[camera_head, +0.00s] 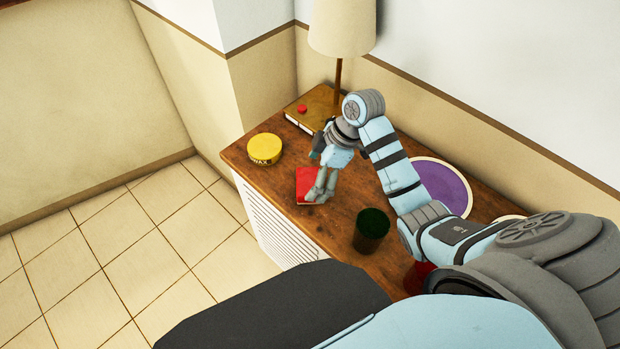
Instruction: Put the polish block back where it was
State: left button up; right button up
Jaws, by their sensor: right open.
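A flat red block (305,179), which looks like the polish block though no label on it is readable, lies on the wooden cabinet top (280,208) near its front edge. My right gripper (320,197) points down at the block's right side and hides part of it. Its fingers are open; whether they touch the block I cannot tell. A round yellow tin (265,149) marked "WAX" stands to the left of the block. My left gripper is not in view.
A dark green cup (371,231) stands right of the gripper. A purple disc with a pale rim (446,187) lies behind my right arm. A lamp (341,28) and a brown book (318,103) with a small red object (302,108) are at the back. Another red thing (415,279) is partly hidden.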

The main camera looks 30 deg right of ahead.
jog(key=p+v, duration=0.1)
jog(key=v, duration=0.8)
jog(key=shift+a+f, duration=0.1)
jog(key=shift+a, duration=0.05)
